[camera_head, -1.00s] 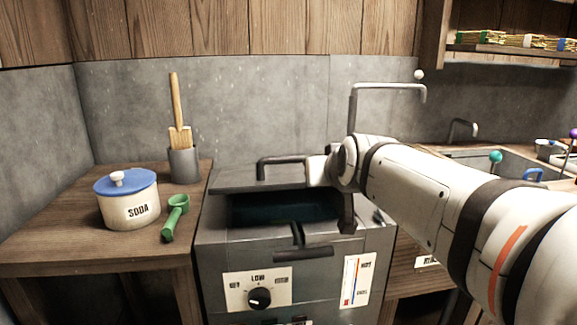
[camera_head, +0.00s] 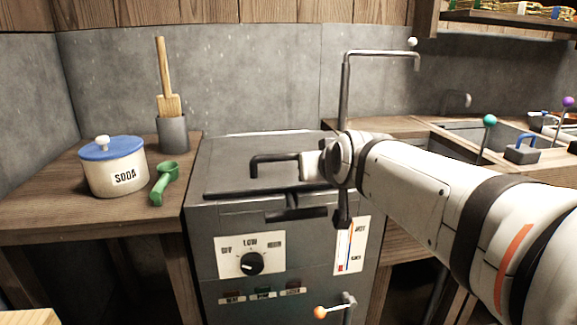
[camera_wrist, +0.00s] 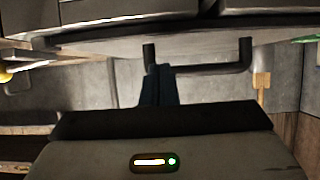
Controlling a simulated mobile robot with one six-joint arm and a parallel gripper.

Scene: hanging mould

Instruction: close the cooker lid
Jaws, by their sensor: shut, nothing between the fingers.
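The grey cooker (camera_head: 215,240) stands in the middle of the head view. Its dark lid (camera_head: 228,184) lies about flat over the top, and no opening shows. The bent black lid handle (camera_head: 272,159) stands up from the lid; it also shows in the wrist view (camera_wrist: 215,69). My gripper (camera_wrist: 160,70) is shut and empty, its dark fingers at one end of the handle. I cannot tell whether they touch it. In the head view my wrist hides the fingertips and the right end of the handle.
A wooden counter at left holds a SODA pot (camera_head: 114,170), a green scoop (camera_head: 164,182) and a grey cup (camera_head: 172,134) with a wooden utensil. A bent metal pipe (camera_head: 345,95) rises behind my wrist. An orange-knobbed lever (camera_head: 321,312) sticks out low at the cooker's front.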

